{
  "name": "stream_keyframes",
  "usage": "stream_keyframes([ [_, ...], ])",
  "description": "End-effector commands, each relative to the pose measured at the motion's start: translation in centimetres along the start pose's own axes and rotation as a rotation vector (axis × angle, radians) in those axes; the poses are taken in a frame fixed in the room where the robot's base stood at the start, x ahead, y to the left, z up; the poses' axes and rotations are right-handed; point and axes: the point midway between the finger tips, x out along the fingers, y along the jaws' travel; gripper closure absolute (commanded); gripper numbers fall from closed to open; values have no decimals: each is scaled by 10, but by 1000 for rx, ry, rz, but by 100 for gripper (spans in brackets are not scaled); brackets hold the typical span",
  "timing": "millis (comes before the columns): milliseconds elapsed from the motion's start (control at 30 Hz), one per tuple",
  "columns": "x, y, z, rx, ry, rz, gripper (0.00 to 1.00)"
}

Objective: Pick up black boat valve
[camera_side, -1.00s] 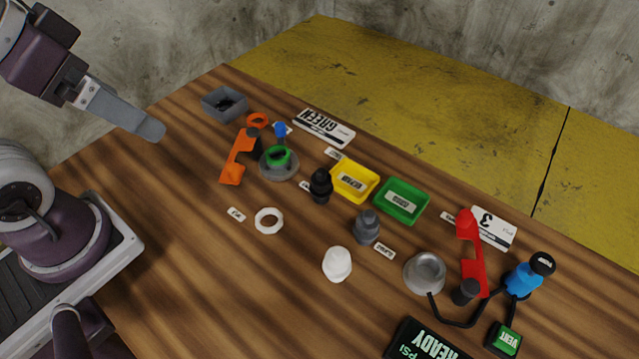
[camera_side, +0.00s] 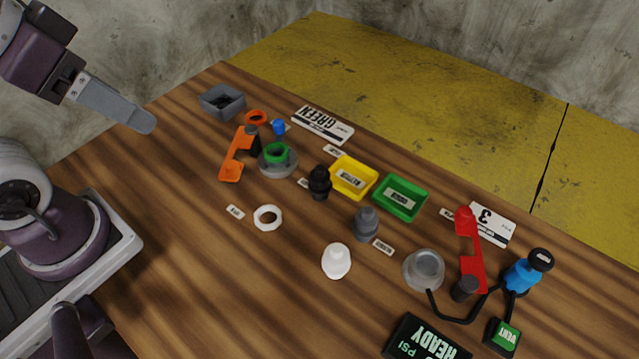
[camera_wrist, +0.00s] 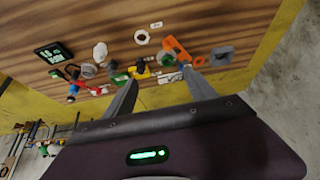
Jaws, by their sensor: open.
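The black boat valve (camera_side: 320,183) stands upright on the wooden table, just left of the yellow tray. It shows small and dark in the wrist view (camera_wrist: 140,67). A grey valve (camera_side: 366,224) and a white valve (camera_side: 336,261) stand nearer the camera. My gripper (camera_wrist: 161,78) is open with nothing between its fingers. In the side view its fingers are high at the upper left, well apart from the black valve, and one finger hides the other.
A yellow tray (camera_side: 354,177) and a green tray (camera_side: 401,199) sit right of the valve. An orange tool (camera_side: 237,155), a white ring (camera_side: 267,217) and a grey box (camera_side: 222,101) lie left. A red tool (camera_side: 471,255) is at right. The front left of the table is clear.

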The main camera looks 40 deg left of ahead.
Motion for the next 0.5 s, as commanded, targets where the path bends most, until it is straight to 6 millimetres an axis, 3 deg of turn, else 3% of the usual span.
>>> stream_keyframes([
  [167,0,0,-2,-8,-4,2,35],
  [267,6,5,-24,-93,-49,16,35],
  [367,31,17,-67,-285,-140,25,35],
  [467,77,36,-109,-507,-238,0,35],
  [500,101,45,-122,-594,-274,-21,35],
])
